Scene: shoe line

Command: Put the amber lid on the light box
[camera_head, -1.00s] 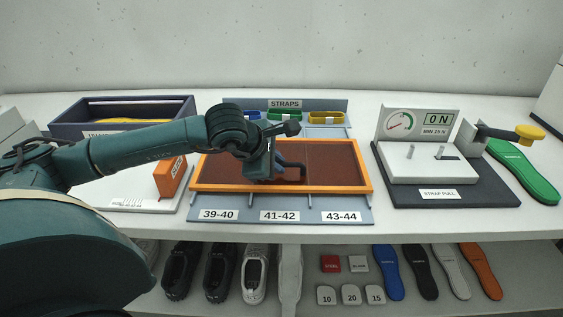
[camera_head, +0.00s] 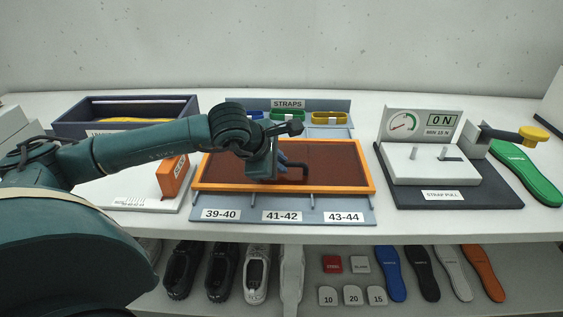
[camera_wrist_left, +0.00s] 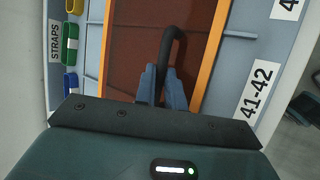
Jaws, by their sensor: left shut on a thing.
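The amber lid (camera_head: 335,163) has an orange frame and a dark brown see-through panel. It lies level over the blue-grey tray with the size labels (camera_head: 300,212), in the middle of the table. My left gripper (camera_head: 270,172) is shut on the lid's dark bent handle. The wrist view shows the fingers (camera_wrist_left: 163,85) closed on this handle (camera_wrist_left: 172,45), with the lid's frame (camera_wrist_left: 207,65) beside it. I cannot tell whether the lid touches what is under it. No separate light box can be made out; the lid covers what lies below. My right gripper is not in view.
A strap rack (camera_head: 287,104) stands behind the lid. A strap-pull tester (camera_head: 435,170) stands at the right, near a green sole (camera_head: 530,170). At the left are a dark bin (camera_head: 75,125) and an orange block (camera_head: 172,177). Shoes and soles lie on the shelf below.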

